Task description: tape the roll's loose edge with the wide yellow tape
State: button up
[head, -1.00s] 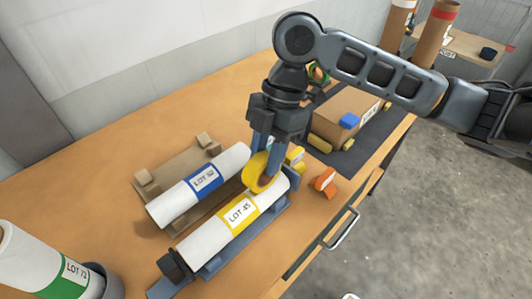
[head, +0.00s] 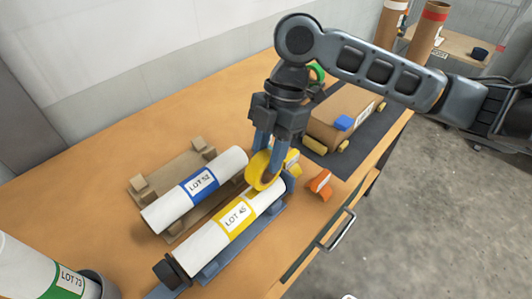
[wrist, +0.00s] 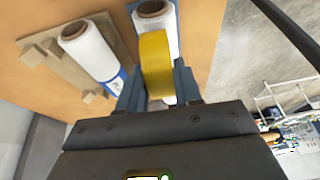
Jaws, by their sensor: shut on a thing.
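My gripper (head: 268,168) is shut on the wide yellow tape (head: 262,173), a yellow ring standing on edge between the fingers. The tape also shows in the wrist view (wrist: 156,66). It is at the right end of the LOT 45 roll (head: 208,243), a white roll with a yellow band lying in a blue-grey cradle (head: 233,252). In the head view the tape overlaps the roll's end; I cannot tell whether they touch. The roll's loose edge cannot be made out. In the wrist view the roll's open end (wrist: 152,10) shows beyond the tape.
The LOT 52 roll (head: 176,207) lies alongside on a wooden stand (head: 142,187). An orange object (head: 319,184) is right of the gripper. A cardboard box (head: 338,115) with a blue block (head: 343,123) sits behind on a dark mat (head: 372,126). The LOT 73 roll (head: 30,262) stands front left.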

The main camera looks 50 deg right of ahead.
jog(key=shift+d, duration=0.4)
jog(key=shift+d, duration=0.4)
jog(key=shift+d, duration=0.1)
dwell(0.4)
jog(key=shift+d, duration=0.5)
jog(key=shift+r, duration=0.15)
jog(key=shift+w+r, duration=0.15)
jog(key=shift+r, duration=2.75)
